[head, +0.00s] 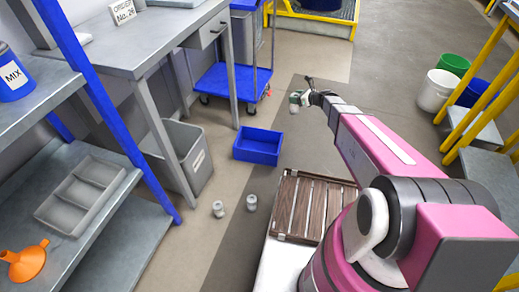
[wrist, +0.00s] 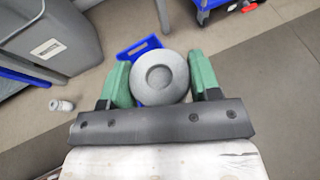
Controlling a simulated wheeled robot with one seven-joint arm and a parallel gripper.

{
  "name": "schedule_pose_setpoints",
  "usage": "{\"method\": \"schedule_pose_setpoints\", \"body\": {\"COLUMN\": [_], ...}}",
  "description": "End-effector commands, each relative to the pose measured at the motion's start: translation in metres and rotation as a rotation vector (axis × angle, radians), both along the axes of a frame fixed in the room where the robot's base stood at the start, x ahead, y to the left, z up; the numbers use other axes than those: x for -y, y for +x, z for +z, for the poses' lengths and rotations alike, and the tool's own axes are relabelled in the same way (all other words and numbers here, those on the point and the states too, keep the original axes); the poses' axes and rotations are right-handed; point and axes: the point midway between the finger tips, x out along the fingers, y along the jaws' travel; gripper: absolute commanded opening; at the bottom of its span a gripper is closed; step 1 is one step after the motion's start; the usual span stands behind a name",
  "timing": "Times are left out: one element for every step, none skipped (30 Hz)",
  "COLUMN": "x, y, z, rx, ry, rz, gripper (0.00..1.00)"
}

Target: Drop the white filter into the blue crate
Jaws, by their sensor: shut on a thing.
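My gripper (head: 297,98) is raised at the end of my outstretched arm, up and to the right of the blue crate in the head view. In the wrist view its two green fingers (wrist: 161,82) are shut on the white filter (wrist: 161,76), a round, pale grey-white piece with its recessed end facing the camera. The filter (head: 293,108) looks small below the fingers in the head view. The blue crate (head: 257,158) sits on the floor, its inside looking empty. In the wrist view the crate (wrist: 133,50) is partly hidden behind the filter.
Two small pale canisters (head: 218,209) (head: 251,202) stand on the floor in front of the crate. A grey bin (head: 197,163) stands left of the crate, under a workbench (head: 150,45). A blue cart (head: 229,85) is behind. A slatted brown panel (head: 284,207) lies near my base.

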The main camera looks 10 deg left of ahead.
Motion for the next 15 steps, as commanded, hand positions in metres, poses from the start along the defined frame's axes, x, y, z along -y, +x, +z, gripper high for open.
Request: {"method": "schedule_pose_setpoints", "body": {"x": [-0.02, -0.029, -0.042, -0.052, -0.061, -0.074, -0.083, -0.092, -0.104, -0.113, -0.121, -0.13, -0.137, -0.144, -0.151], "y": [0.007, 0.008, 0.008, 0.008, 0.008, 0.007, 0.006, 0.005, 0.003, 0.002, -0.001, -0.003, -0.005, -0.008, -0.01], "z": [-0.026, -0.037, -0.054, -0.065, -0.077, -0.094, -0.105, -0.118, -0.134, -0.145, -0.157, -0.171, -0.18, -0.189, -0.2], "rx": [-0.003, -0.004, -0.004, -0.003, -0.003, -0.004, -0.004, -0.003, -0.004, -0.003, -0.004, -0.002, -0.003, -0.003, -0.002], "ry": [-0.002, 0.0, -0.002, -0.001, -0.001, -0.001, -0.001, -0.002, 0.0, -0.001, -0.002, -0.001, -0.001, -0.001, 0.0], "rz": [0.013, 0.017, 0.026, 0.03, 0.036, 0.042, 0.046, 0.053, 0.058, 0.063, 0.067, 0.072, 0.077, 0.08, 0.085], "gripper": [0.33, 0.33, 0.33, 0.33, 0.33, 0.33, 0.33, 0.33, 0.33, 0.33, 0.33, 0.33, 0.33, 0.33, 0.33]}}
